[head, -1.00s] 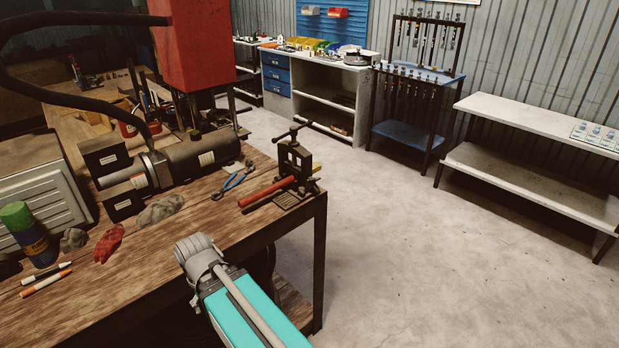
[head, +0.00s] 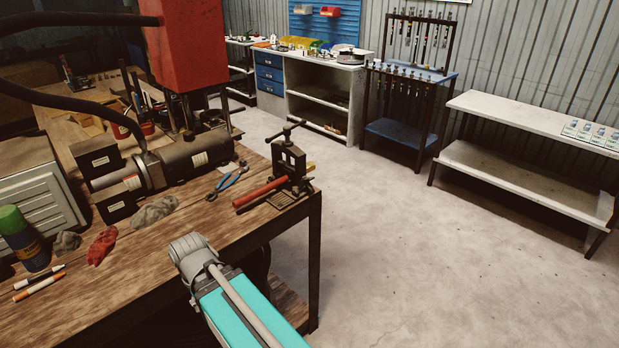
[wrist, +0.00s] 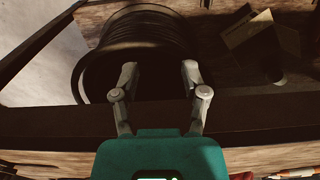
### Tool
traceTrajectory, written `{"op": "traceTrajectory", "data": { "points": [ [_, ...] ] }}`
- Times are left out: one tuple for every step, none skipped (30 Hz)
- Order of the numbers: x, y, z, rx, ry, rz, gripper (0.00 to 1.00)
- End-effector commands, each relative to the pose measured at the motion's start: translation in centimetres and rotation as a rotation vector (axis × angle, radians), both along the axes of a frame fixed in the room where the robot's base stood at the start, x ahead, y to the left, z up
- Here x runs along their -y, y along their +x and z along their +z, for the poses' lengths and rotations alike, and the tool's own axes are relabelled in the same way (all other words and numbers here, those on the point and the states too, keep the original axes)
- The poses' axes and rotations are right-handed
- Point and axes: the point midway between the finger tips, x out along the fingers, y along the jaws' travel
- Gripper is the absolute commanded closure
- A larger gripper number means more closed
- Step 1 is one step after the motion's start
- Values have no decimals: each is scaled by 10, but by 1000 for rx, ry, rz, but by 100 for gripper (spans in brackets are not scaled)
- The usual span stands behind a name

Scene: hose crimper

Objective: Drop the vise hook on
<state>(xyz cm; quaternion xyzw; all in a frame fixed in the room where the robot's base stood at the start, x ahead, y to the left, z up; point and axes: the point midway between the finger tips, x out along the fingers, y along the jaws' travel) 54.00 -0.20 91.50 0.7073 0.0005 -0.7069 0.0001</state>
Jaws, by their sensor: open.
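A small dark vise (head: 289,165) stands at the right corner of the wooden workbench (head: 150,265), with a red-handled bar (head: 262,192) at its left side. I cannot pick out a separate hook on it at this size. My gripper (wrist: 159,75) shows in the wrist view, with its two grey fingers apart and nothing between them. It is over the dark frame at the bench's edge, in front of a dark coil (wrist: 150,35) lower down. The vise is not visible in the wrist view. In the head view my gripper is hidden.
A cylindrical machine (head: 170,165) and a red column (head: 187,45) stand behind. An open box (wrist: 262,40) sits beside the coil. The floor to the right is clear.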

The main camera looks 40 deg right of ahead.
Motion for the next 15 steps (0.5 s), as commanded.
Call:
{"op": "traceTrajectory", "data": {
  "points": [
    [2,3,4,1,1,-1,63],
    [4,4,5,2,2,-1,68],
    [7,6,8,4,3,-1,76],
    [9,8,10,5,4,-1,81],
    [12,11,12,6,5,-1,87],
    [17,14,16,9,7,-1,94],
    [20,17,19,11,9,-1,100],
    [24,19,22,13,10,-1,100],
    [30,23,26,15,13,0,100],
    [35,27,30,18,15,0,100],
    [40,30,33,20,16,0,100],
    [47,34,38,24,18,1,100],
    [53,37,42,26,20,2,100],
    [59,41,46,29,22,2,100],
    [67,45,51,33,24,3,100]
  ]
}}
